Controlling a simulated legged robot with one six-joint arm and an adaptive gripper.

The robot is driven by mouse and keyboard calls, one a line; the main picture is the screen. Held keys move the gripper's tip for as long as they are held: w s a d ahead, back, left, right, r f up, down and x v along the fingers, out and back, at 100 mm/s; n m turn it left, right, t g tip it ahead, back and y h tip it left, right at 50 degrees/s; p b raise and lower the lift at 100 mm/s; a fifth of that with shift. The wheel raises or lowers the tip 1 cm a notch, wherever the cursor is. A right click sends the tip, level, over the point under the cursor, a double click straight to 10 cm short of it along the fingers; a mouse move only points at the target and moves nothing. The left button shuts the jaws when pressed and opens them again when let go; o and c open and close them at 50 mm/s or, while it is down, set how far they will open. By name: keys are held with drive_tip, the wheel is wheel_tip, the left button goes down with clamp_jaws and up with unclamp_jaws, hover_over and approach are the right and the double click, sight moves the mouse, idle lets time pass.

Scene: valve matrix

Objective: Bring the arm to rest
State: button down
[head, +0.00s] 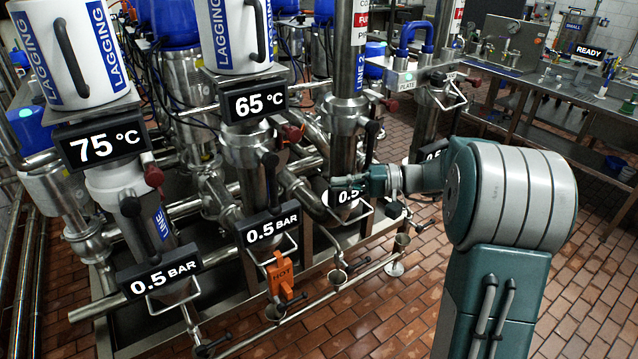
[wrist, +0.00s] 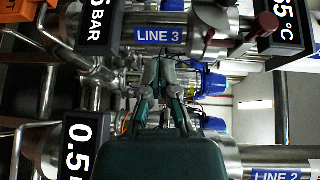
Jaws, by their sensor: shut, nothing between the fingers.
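My arm reaches from the right of the head view toward the valve matrix. My gripper (head: 338,186) is at the level of a partly covered 0.5 display (head: 348,196), below the LINE 2 pipe (head: 361,70). In the wrist view my gripper (wrist: 162,60) has its teal fingers drawn together with nothing between them. The tips lie over the gap below the pipe labelled LINE 3 (wrist: 160,36). Whether they touch any pipe behind, I cannot tell.
Steel pipes, valve handles and displays crowd the left and middle, including a 65 °C display (head: 255,103) and an orange HOT tag (head: 281,277). A steel bench (head: 540,88) stands at the back right. Brick floor (head: 400,300) is open at front right.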

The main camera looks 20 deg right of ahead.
drive_tip(key=s+a+n+g+h, duration=0.1)
drive_tip(key=s+a+g+h, duration=0.1)
drive_tip(key=s+a+h, duration=0.35)
drive_tip(key=s+a+g+h, duration=0.1)
drive_tip(key=s+a+h, duration=0.15)
drive_tip(key=s, duration=0.65)
drive_tip(key=s+d+f+n+t+h, duration=0.1)
drive_tip(key=s+d+t+h, duration=0.3)
drive_tip(key=s+h, duration=0.4)
drive_tip(key=s, duration=0.3)
drive_tip(key=shift+d+f+n, duration=0.15)
drive_tip(key=shift+f+n, duration=0.1)
drive_tip(key=shift+n, duration=0.05)
